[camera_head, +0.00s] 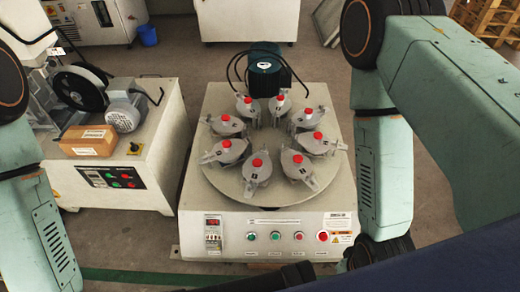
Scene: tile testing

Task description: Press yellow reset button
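The test machine (188,205) stands in the middle, with a row of buttons on its sloped front panel. A green button (251,236) and another green button (275,236) sit left of a small reddish button (298,236) and a larger red button (322,236). No button on this panel looks clearly yellow at this size. My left arm (48,230) runs down the left edge, and its gripper is out of view. My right arm (384,180) hangs right of the panel; its gripper cannot be made out. Nothing visibly touches the buttons.
A round turntable (258,195) on the machine carries several grey fixtures with red knobs, and a dark green motor (264,75) stands behind. A second machine (150,165) with its own button panel (112,180) stands at left. A dark bar (265,280) crosses the bottom.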

